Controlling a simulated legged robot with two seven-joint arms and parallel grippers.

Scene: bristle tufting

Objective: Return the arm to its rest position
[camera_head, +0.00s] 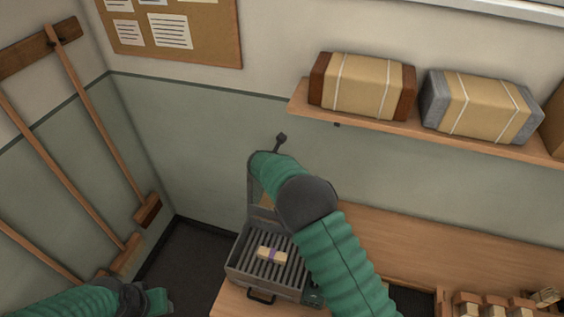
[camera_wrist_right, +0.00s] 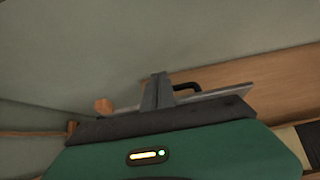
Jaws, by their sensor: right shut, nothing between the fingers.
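My right arm (camera_head: 340,255) comes in from the lower right and reaches up over a grey machine with a slatted tray (camera_head: 239,268). Its far end stands beside the machine's upright post and covers part of it. My right gripper (camera_wrist_right: 157,90) shows in the right wrist view, with its grey fingers together and nothing between them. The head view does not show its fingers clearly.
A small pale block with a purple band (camera_head: 272,254) lies on the slats. A dark-knobbed lever (camera_head: 281,138) rises behind my right arm. A wall shelf (camera_head: 450,143) holds wrapped brush bundles. Wooden blocks (camera_head: 480,303) stand lower right.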

